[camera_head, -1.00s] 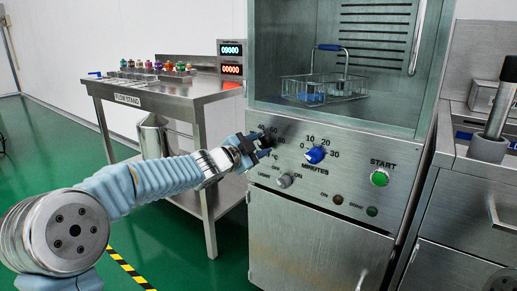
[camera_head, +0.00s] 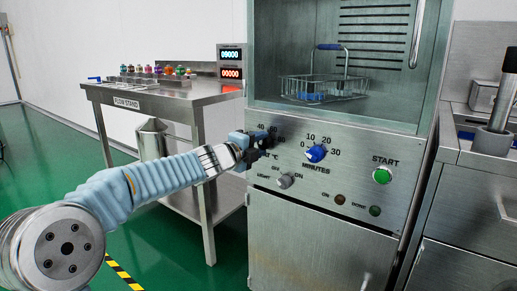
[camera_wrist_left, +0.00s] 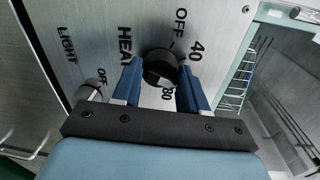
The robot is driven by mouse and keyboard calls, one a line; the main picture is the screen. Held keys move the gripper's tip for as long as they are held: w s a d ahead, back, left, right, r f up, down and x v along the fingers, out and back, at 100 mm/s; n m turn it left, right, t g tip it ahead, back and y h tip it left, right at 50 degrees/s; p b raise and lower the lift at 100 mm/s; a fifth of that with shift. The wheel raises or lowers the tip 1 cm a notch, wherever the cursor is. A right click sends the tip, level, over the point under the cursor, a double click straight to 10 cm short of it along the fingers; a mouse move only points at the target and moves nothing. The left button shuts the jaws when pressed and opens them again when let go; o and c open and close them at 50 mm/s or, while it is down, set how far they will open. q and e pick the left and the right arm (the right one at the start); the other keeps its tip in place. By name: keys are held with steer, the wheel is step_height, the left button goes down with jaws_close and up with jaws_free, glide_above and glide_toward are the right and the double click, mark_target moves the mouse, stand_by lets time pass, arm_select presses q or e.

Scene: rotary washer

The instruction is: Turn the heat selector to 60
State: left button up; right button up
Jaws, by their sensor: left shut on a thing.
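The heat selector is a black round knob (camera_wrist_left: 160,65) on the washer's steel panel, seen between my left fingers in the left wrist view. The printed OFF, 40 and 80 show around it; its pointer direction cannot be made out. My left gripper (camera_head: 264,142) is at the panel's left side in the head view, covering the selector and part of its scale. In the left wrist view my left gripper (camera_wrist_left: 161,82) has its blue fingers on either side of the knob, shut on it. My right gripper is not in view.
The blue minutes knob (camera_head: 315,153) sits to the right of the selector. The grey light knob (camera_head: 284,181) is below, and the green START button (camera_head: 382,175) is further right. A wire basket (camera_head: 325,90) stands in the chamber above. A steel flow stand (camera_head: 170,97) is at left.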

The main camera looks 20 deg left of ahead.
arm_select(q)
steer(key=shift+d+f+m, duration=0.1)
steer(key=shift+f+m, duration=0.1)
steer(key=shift+m, duration=0.4)
steer(key=o, duration=1.1)
steer(key=shift+r, duration=0.1)
steer(key=shift+c, duration=0.2)
steer(key=shift+s, duration=0.1)
steer(key=v, duration=1.3)
steer(key=shift+s+a, duration=0.2)
steer(key=shift+s, duration=0.1)
